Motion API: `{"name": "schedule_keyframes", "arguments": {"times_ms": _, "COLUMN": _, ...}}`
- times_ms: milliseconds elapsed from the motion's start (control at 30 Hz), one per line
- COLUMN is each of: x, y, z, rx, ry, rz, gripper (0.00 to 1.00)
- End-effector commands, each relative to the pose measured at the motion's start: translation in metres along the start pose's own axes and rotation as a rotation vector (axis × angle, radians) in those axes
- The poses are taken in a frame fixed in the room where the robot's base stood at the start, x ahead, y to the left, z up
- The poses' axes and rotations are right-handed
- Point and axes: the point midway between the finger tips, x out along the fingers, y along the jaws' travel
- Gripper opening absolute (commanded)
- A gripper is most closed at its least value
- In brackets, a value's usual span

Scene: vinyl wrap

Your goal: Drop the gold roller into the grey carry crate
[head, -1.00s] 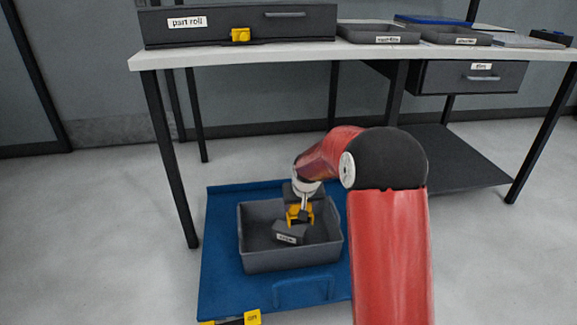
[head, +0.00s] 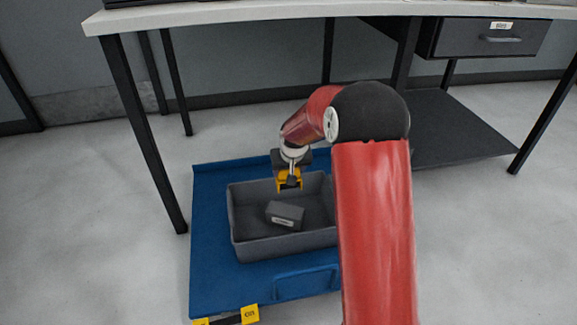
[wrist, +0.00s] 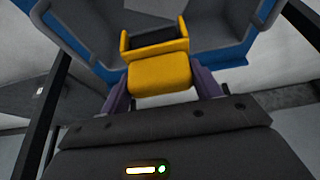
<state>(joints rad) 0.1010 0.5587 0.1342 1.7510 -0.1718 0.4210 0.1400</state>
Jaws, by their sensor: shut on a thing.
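My gripper (wrist: 163,92) is shut on a gold-yellow piece with a dark insert between two raised sides, which I take for the gold roller (wrist: 160,76). In the head view the gold roller (head: 289,184) hangs from my gripper (head: 290,172) over the back part of the grey carry crate (head: 283,247). It appears above the crate floor; the exact height is hard to tell. The crate stands open on a blue platform, and its wall also shows in the wrist view (wrist: 75,33).
A dark grey labelled box (head: 285,215) lies in the crate. The blue platform (head: 210,285) has a handle at its front. A white-topped table (head: 250,12) with black legs stands behind, with a drawer (head: 490,38) and a low dark shelf (head: 460,130) at right.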

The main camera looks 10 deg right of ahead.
Motion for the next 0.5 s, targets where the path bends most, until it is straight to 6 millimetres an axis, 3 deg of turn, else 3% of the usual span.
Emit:
{"name": "schedule_keyframes", "arguments": {"times_ms": 100, "x": 0.0129, "y": 0.0, "z": 0.0055, "rx": -0.001, "ry": 0.001, "rz": 0.0, "gripper": 0.38}}
{"name": "schedule_keyframes", "arguments": {"times_ms": 433, "x": 0.0145, "y": 0.0, "z": 0.0061, "rx": -0.001, "ry": 0.002, "rz": 0.0, "gripper": 0.38}}
{"name": "schedule_keyframes", "arguments": {"times_ms": 467, "x": 0.0145, "y": 0.0, "z": 0.006, "rx": -0.001, "ry": 0.002, "rz": 0.0, "gripper": 0.67}}
{"name": "schedule_keyframes", "arguments": {"times_ms": 500, "x": 0.0145, "y": 0.0, "z": 0.0061, "rx": -0.001, "ry": 0.002, "rz": 0.0, "gripper": 0.72}}
